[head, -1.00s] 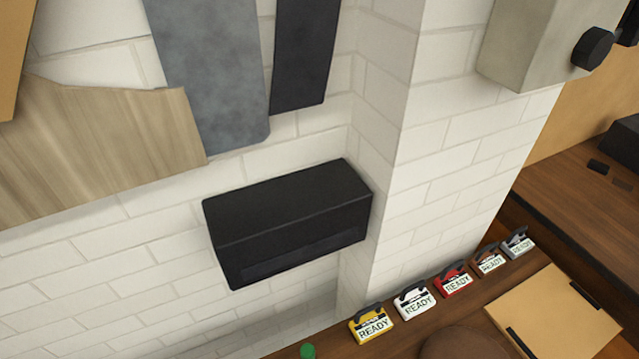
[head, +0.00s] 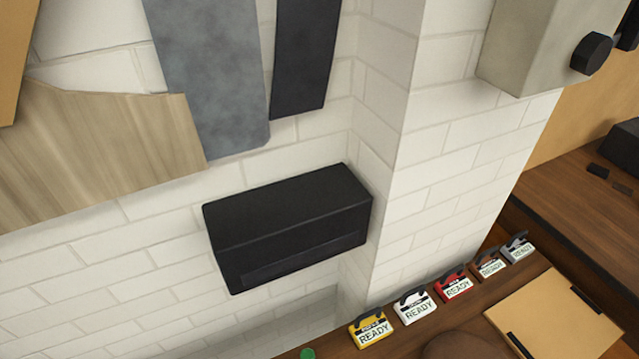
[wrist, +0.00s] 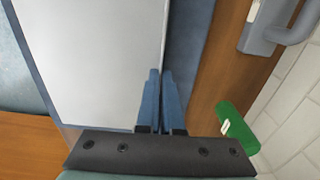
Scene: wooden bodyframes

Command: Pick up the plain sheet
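A plain pale grey sheet (wrist: 95,55) fills the upper left of the wrist view. It has a blue-grey border along its left and right sides. My gripper (wrist: 161,72) points away from the camera, with its two blue fingers close together at the sheet's right edge. The fingertips overlap the line between the sheet and the border. Whether they pinch the sheet or only rest beside it cannot be told. My gripper and the plain sheet are not seen in the head view.
A green object (wrist: 237,127) lies right of my gripper beside a white brick wall (wrist: 295,120). A grey handled block (wrist: 262,30) is above it. In the head view, a black box (head: 290,225) is on the wall, above several READY-labelled tags (head: 371,330) and a tan clipboard (head: 555,315).

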